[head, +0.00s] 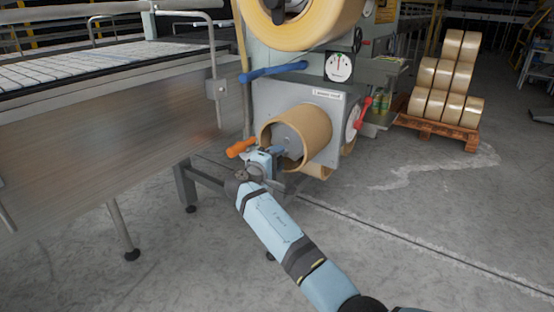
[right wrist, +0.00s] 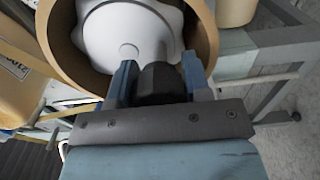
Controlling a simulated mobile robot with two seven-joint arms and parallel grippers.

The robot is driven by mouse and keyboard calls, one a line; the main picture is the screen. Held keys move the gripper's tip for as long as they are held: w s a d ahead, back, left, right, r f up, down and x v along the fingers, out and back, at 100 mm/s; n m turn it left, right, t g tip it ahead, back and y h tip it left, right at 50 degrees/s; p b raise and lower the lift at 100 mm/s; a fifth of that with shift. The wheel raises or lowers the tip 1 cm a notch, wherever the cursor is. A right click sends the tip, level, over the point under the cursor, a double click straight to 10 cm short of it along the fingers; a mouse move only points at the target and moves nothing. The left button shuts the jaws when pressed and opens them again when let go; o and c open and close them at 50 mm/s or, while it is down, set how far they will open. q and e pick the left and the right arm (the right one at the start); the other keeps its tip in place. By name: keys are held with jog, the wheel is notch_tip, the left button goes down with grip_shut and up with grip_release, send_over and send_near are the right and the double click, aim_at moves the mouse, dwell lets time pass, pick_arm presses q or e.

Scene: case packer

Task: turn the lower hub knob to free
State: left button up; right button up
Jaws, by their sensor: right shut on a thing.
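The lower hub (head: 287,138) is a grey disc inside a tan tape roll (head: 317,124) on the machine's lower housing. In the right wrist view the hub (right wrist: 112,32) is pale grey inside the tan ring. My right gripper (head: 274,153) reaches the hub's front. In the right wrist view its two blue fingers (right wrist: 158,76) are shut on the dark knob (right wrist: 158,88), one finger on each side. The gripper hides most of the knob in the head view, and I cannot read its setting. My left gripper is not in view.
An orange handle (head: 241,147) is close left of my right gripper. A blue bar (head: 272,71) and a large upper tape roll (head: 305,28) are above. A conveyor (head: 110,130) stands left. A pallet (head: 437,129) with several tape rolls is at the right. The right floor is open.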

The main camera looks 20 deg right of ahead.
jog(key=o, duration=0.9)
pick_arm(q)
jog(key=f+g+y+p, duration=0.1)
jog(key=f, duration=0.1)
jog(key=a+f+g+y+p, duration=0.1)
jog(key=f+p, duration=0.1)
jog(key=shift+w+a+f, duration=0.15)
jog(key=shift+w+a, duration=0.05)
pick_arm(e)
jog(key=v, duration=1.3)
jog(key=shift+s+a, duration=0.25)
jog(key=shift+a, duration=0.05)
